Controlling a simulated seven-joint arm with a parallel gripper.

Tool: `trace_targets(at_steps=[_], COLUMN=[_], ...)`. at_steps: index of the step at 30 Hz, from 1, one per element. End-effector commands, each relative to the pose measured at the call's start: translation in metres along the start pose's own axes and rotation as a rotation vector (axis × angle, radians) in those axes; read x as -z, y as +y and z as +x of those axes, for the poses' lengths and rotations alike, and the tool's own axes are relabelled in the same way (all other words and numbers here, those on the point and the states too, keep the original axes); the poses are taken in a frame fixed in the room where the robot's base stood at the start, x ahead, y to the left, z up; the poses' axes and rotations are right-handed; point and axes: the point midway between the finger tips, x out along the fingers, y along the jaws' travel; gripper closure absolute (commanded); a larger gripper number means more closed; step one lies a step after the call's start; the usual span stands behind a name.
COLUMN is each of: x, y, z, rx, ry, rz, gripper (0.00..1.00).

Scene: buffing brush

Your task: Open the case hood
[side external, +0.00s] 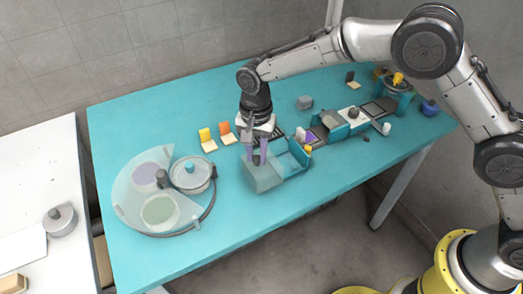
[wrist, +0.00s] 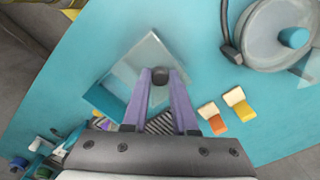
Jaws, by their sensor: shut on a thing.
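The case (side external: 291,160) is a teal box near the front middle of the table in the side view. Its translucent grey hood (side external: 262,178) shows at the case's left part. In the wrist view the pale hood (wrist: 152,52) lies just beyond my fingertips. My gripper (side external: 258,160) points down at the hood, with two purple fingers. In the wrist view my gripper (wrist: 161,74) has its fingertips closed on a dark round knob (wrist: 160,77) at the hood. The fingers hide part of the knob and the case. I cannot tell how far the hood is raised.
Orange and yellow chair-like pieces (side external: 208,139) stand left of my gripper. A round translucent station (side external: 160,209) with a lidded pot (side external: 190,173) is further left. Several small devices (side external: 351,115) line the right. The front table strip is clear.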

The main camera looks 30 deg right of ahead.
Motion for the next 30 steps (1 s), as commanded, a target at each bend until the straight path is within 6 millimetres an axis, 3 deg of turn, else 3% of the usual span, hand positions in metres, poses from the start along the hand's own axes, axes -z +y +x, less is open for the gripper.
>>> trace_targets(at_steps=[1, 2, 7, 16, 20, 30], x=[0.000, 0.000, 0.000, 0.000, 0.001, 0.001], y=[0.000, 0.000, 0.000, 0.000, 0.000, -0.001], z=[-0.001, -0.001, -0.001, -0.001, -0.010, -0.079], rx=[0.001, 0.001, 0.001, 0.001, 0.002, 0.006], ry=[0.000, 0.000, 0.000, 0.000, 0.001, 0.002], rz=[0.001, 0.001, 0.001, 0.000, 0.000, 0.000], gripper=[1.00, 0.72, 0.43, 0.43, 0.43, 0.43])
